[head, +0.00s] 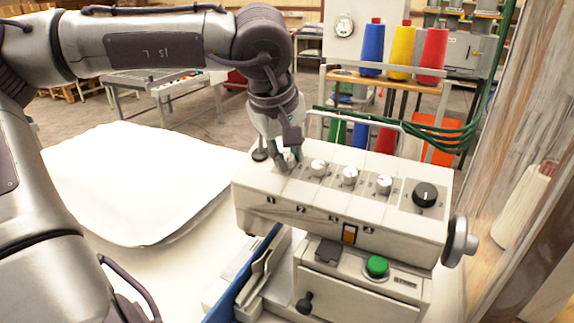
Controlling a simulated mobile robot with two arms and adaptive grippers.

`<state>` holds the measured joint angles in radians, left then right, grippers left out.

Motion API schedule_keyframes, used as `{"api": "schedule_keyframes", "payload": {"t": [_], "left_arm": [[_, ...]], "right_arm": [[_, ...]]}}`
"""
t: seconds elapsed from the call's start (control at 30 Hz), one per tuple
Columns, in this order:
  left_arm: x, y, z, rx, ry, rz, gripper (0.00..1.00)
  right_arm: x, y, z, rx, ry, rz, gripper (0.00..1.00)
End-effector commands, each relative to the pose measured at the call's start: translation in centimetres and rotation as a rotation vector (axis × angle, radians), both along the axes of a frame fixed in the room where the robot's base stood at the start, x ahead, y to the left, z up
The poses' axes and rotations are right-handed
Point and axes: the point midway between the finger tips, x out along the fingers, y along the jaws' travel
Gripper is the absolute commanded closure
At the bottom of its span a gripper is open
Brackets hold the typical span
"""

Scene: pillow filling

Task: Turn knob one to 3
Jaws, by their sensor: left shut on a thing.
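The control box (330,217) has a row of white knobs on its sloping top, with a larger black knob (425,194) at the right end. My left gripper (289,160) reaches down to the left end of the row and is shut on the leftmost knob, knob one. The gripper fingers hide most of that knob, so its setting cannot be read. Three white knobs stay in full view: a second knob (318,167), a third knob (350,176) and a fourth knob (384,184). My right gripper is not in view.
A white pillow (135,180) lies on the table to the left. A green button (376,266) is on the box's lower front. Behind, a rack holds blue, yellow and red thread cones (401,52). A wooden post (500,150) stands close on the right.

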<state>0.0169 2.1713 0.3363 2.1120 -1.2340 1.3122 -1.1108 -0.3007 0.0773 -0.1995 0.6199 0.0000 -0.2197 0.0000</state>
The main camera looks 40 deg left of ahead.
Motion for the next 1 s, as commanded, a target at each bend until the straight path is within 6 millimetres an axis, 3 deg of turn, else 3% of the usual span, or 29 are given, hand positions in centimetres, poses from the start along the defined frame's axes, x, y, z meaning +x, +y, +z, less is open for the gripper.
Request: {"api": "schedule_keyframes", "payload": {"t": [0.4, 0.93, 0.97, 1.0], "left_arm": [[0.0, 0.0, -0.1, -0.060, -0.020, 0.172, 1.00], [0.0, 0.0, 0.0, -0.067, -0.021, 0.193, 1.00], [0.0, 0.0, 0.0, -0.067, -0.021, 0.193, 0.74], [0.0, 0.0, 0.0, -0.067, -0.021, 0.193, 0.68]], "right_arm": [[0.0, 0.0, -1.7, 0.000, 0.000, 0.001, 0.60], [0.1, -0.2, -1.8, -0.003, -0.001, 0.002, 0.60], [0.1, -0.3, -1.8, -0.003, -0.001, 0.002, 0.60], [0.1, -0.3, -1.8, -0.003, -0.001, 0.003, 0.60]]}}
